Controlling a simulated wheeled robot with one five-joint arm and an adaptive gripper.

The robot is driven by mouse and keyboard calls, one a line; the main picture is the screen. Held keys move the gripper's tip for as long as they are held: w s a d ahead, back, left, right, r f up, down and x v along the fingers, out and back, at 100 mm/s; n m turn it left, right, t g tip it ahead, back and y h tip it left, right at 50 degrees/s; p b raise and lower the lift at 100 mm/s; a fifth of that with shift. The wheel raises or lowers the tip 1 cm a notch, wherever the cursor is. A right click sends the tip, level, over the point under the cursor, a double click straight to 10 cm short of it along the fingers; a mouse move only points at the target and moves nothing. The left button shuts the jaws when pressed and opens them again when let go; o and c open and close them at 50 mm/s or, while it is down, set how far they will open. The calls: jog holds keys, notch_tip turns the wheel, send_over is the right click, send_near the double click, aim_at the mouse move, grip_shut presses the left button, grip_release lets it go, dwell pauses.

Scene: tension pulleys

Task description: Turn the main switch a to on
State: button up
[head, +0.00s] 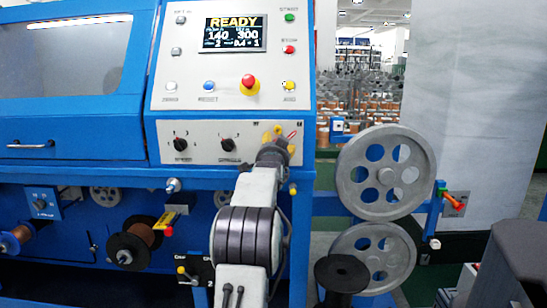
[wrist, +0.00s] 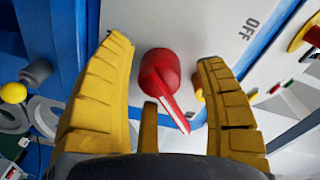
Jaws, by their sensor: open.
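The main switch (wrist: 158,74) is a red rotary knob with a white-lined pointer on a pale panel, seen in the wrist view. Its pointer slants to the lower right in that view. The printed OFF label (wrist: 249,29) is at the upper right of the knob. My gripper (wrist: 166,55) is open, with one yellow finger on each side of the knob and a visible gap to the left finger. Whether the right finger touches it I cannot tell. In the head view my gripper (head: 279,133) is at the right end of the lower panel and hides most of the switch.
The display (head: 233,34) reads READY. A red mushroom button on a yellow base (head: 249,85) and several push buttons sit above. Two black selector knobs, one of them here (head: 227,144), are left of my gripper. A large grey pulley (head: 385,190) stands to the right.

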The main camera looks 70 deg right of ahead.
jog(key=v, duration=1.1)
jog(key=shift+a+f, duration=0.1)
dwell(0.6)
jog(key=w+a+r+n+t+y+p, duration=0.35)
jog(key=w+a+n+y+p, duration=0.2)
jog(key=w+a+p, duration=0.65)
jog(key=w+a+r+n+y+p, duration=0.1)
jog(key=w+a+n+y+p, duration=0.15)
jog(key=a, duration=0.55)
jog(key=w+a+r+n+y+p, duration=0.2)
jog(key=w+a+n, duration=0.15)
jog(key=a, duration=0.55)
jog(key=s+a+r+n+g+y+p, duration=0.1)
jog(key=s+a+n+y+p, duration=0.1)
jog(key=s+a+n+p, duration=0.3)
jog(key=s+a+r+n+g+y+p, duration=0.1)
jog(key=s+a+n+p, duration=0.3)
jog(key=a, duration=0.9)
jog(key=s+a+r+n+g+y+p, duration=0.1)
jog(key=s+a+n+y+p, duration=0.3)
jog(key=a, duration=0.5)
jog(key=s+n+g+p, duration=0.1)
jog(key=s+p, duration=0.1)
jog(key=p, duration=0.1)
jog(key=shift+s+a+n, duration=0.35)
jog(key=shift+a, duration=0.05)
